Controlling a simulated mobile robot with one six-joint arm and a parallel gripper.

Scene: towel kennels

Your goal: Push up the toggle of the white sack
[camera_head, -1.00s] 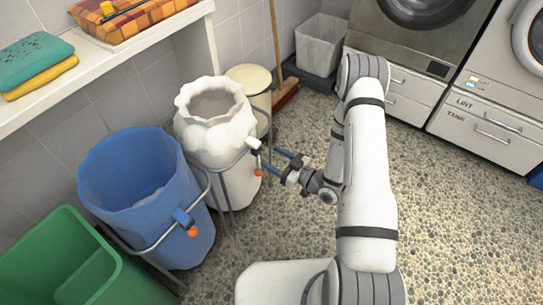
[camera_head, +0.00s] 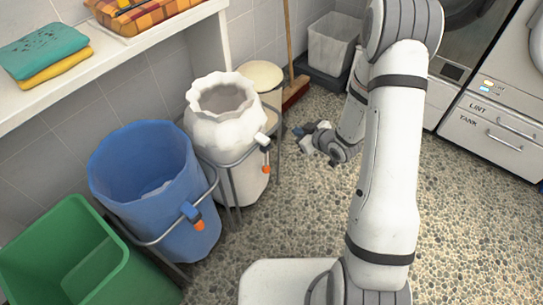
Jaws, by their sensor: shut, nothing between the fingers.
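The white sack (camera_head: 228,140) stands open-topped in a grey metal frame left of centre. Its toggle (camera_head: 261,139) is a small white piece on the frame's front right, with an orange end (camera_head: 266,169) hanging below it.
A blue sack (camera_head: 140,190) with its own blue and orange toggle (camera_head: 191,212) stands front left of the white one. A green bin (camera_head: 65,262) is at lower left. A lidded pale bin (camera_head: 261,76) and broom (camera_head: 290,55) stand behind. Pebbled floor is free at right.

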